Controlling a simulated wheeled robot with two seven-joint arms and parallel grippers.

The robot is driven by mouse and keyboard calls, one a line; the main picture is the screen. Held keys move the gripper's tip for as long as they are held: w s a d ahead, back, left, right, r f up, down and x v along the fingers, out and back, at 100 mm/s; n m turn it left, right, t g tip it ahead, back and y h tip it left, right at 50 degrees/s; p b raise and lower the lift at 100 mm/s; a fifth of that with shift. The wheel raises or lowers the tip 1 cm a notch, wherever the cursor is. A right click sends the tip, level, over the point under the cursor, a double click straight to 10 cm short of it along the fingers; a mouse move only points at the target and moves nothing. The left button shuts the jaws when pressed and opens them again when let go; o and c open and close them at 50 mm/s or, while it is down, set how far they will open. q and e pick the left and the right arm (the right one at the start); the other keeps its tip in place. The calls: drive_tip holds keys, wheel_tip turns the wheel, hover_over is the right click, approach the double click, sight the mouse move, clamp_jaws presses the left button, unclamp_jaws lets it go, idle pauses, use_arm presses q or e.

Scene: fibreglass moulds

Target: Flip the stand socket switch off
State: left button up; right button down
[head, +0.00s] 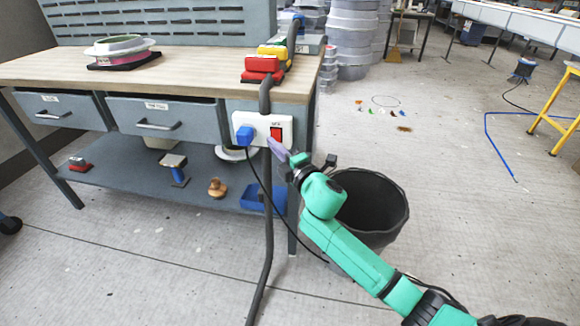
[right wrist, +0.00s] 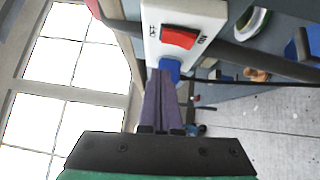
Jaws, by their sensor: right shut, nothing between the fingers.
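The stand socket is a white box (head: 255,122) on a dark post at the front of the workbench, also in the right wrist view (right wrist: 212,10). Its red rocker switch (head: 277,134) shows on the right half, and also in the right wrist view (right wrist: 179,37) between OFF and ON markings. I cannot tell which side is pressed. A blue plug (head: 244,136) with a black cable sits in the left half. My right gripper (head: 271,143) is shut and empty, its purple fingers just below the switch; whether they touch the box is unclear. My left gripper is out of view.
The workbench (head: 205,62) with grey drawers stands behind the socket. A dark bin (head: 385,195) stands on the floor beside my right arm. Red and yellow items (head: 262,66) lie on the bench edge above. Open floor lies to the right.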

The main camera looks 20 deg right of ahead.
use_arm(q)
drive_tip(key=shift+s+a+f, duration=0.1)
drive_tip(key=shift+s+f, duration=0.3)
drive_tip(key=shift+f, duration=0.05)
use_arm(e)
drive_tip(key=v, duration=1)
drive_tip(key=shift+r, duration=0.7)
